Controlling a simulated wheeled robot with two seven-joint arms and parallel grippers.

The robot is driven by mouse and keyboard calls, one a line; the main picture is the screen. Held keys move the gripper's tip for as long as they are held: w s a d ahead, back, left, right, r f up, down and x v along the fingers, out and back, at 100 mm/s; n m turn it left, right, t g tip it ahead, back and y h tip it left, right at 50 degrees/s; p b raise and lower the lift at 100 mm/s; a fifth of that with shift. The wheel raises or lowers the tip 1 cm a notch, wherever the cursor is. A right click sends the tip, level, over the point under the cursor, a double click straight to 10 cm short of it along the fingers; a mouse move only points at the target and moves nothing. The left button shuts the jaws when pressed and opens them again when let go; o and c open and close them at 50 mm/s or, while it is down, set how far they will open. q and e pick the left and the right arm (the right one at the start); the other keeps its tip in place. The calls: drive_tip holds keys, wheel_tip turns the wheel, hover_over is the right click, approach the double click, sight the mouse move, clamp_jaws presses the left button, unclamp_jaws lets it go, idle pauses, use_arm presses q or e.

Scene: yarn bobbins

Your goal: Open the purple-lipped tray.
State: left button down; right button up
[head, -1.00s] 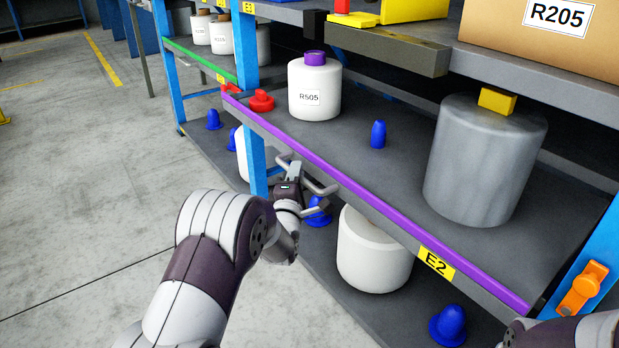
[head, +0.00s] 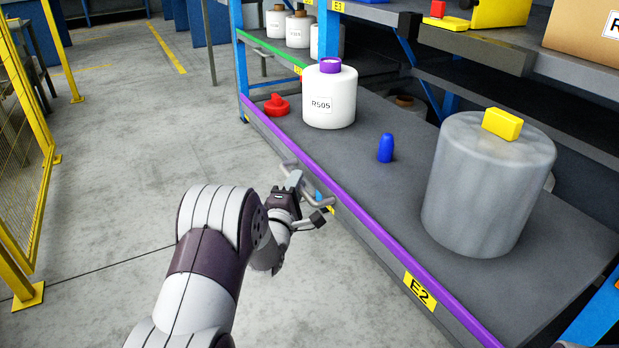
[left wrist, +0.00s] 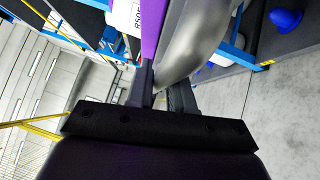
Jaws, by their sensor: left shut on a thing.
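The purple-lipped tray (head: 376,236) is a grey shelf tray with a yellow E2 label on its front lip. It stands out past the blue rack posts. My left gripper (head: 307,201) is shut on the tray's grey metal handle (head: 322,202), in front of the lip. In the left wrist view the purple lip (left wrist: 150,32) rises above the fingers (left wrist: 162,92), beside the silvery handle bar. The tray carries a white R505 bobbin (head: 331,98) with a purple core, a large grey bobbin (head: 485,190) with a yellow block, and a blue cone (head: 385,148). My right gripper is out of view.
A red piece (head: 276,106) lies at the tray's far end. A green-lipped tray (head: 268,46) with white bobbins is beyond it. Upper shelves overhang the tray's back. A yellow fence (head: 25,150) stands at left. The concrete floor (head: 120,160) between is open.

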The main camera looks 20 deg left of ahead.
use_arm(q)
drive_tip(key=shift+s+a+f, duration=0.1)
drive_tip(key=shift+s+a, duration=0.7)
drive_tip(key=shift+s, duration=0.3)
drive_tip(key=c, duration=1.1)
unclamp_jaws()
drive_tip(key=s+d+f+p, duration=0.1)
drive_tip(key=s+p, duration=0.3)
drive_tip(key=s, duration=0.8)
drive_tip(key=shift+s+d+f, duration=0.25)
drive_tip(key=shift+d+f, duration=0.05)
drive_tip(key=shift+f, duration=0.05)
